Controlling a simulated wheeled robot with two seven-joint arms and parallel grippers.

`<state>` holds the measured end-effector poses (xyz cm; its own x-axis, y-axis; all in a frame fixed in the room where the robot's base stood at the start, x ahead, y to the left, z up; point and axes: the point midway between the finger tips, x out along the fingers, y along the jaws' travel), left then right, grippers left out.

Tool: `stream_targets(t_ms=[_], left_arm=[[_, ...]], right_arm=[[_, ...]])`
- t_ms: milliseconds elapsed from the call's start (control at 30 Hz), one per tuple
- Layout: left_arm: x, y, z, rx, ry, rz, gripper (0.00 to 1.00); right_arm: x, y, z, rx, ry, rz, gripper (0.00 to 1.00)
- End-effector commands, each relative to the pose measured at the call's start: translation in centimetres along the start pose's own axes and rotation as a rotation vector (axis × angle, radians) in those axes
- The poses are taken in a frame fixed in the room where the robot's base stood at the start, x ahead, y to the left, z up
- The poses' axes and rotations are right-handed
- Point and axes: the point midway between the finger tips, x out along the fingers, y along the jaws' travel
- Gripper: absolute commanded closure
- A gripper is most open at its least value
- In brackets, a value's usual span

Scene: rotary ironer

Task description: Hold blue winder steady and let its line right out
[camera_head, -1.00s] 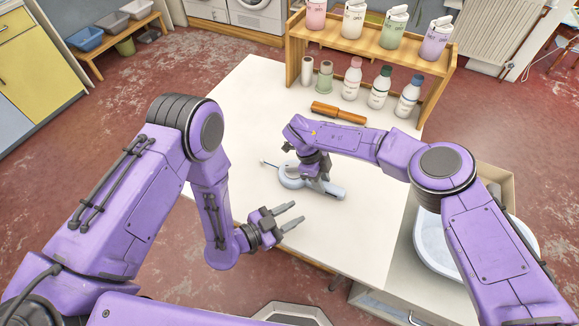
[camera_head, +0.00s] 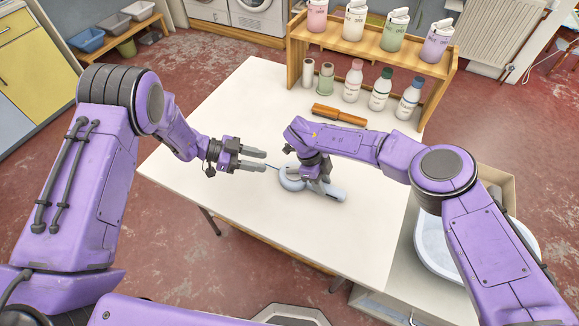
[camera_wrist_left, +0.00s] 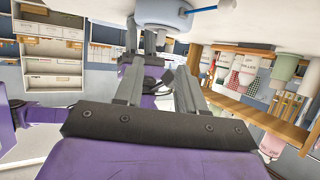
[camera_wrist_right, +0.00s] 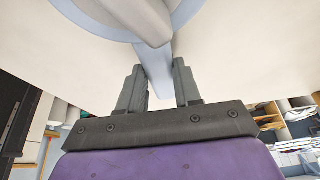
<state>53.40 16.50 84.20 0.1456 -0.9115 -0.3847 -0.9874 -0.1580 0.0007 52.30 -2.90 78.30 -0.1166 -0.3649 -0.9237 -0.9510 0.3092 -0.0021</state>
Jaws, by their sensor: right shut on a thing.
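The blue winder (camera_head: 291,183) lies on the white table, its round body to the left and its handle (camera_head: 334,193) to the right. My right gripper (camera_wrist_right: 157,84) is shut on the handle, seen in the right wrist view. A thin dark line end sticks out from the winder toward the upper left. In the left wrist view the winder (camera_wrist_left: 165,12) is at the top, with a blue stem (camera_wrist_left: 213,7) beside it. My left gripper (camera_head: 266,161) is open and empty, its fingers just left of the winder near the line end. Whether they surround the line is unclear.
An orange-brown tool (camera_head: 338,115) lies behind the winder. A white basin (camera_head: 432,240) is to the right. The table's left part (camera_head: 215,120) is clear.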

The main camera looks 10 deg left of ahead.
Motion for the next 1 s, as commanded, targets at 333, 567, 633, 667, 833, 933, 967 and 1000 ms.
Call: stream_targets(t_ms=[333,567,633,667,833,933,967,1000], left_arm=[[8.1,0.1,-0.1,0.0,0.003,0.001,0.61],[10.2,0.0,-0.1,-0.002,0.003,-0.001,0.61],[10.3,0.0,-0.1,-0.002,0.003,-0.001,0.61],[10.3,0.0,-0.1,-0.002,0.003,-0.002,0.61],[10.3,0.0,-0.1,-0.002,0.003,-0.002,0.74],[10.3,0.0,-0.1,-0.001,0.003,-0.002,1.0],[10.3,0.0,-0.1,-0.001,0.003,-0.002,1.0],[10.2,0.0,-0.1,-0.001,0.003,-0.002,1.0]], right_arm=[[0.0,0.0,0.0,0.0,0.0,0.0,1.0],[0.0,0.0,0.0,0.0,0.0,0.0,1.0],[0.0,0.0,0.0,0.0,0.0,0.0,1.0],[0.0,0.0,0.0,0.0,0.0,0.0,1.0],[0.0,0.0,0.0,0.0,0.0,0.0,1.0],[0.0,0.0,0.0,0.0,0.0,0.0,1.0],[0.0,0.0,0.0,0.0,0.0,0.0,1.0],[0.0,0.0,0.0,0.0,0.0,0.0,1.0]])
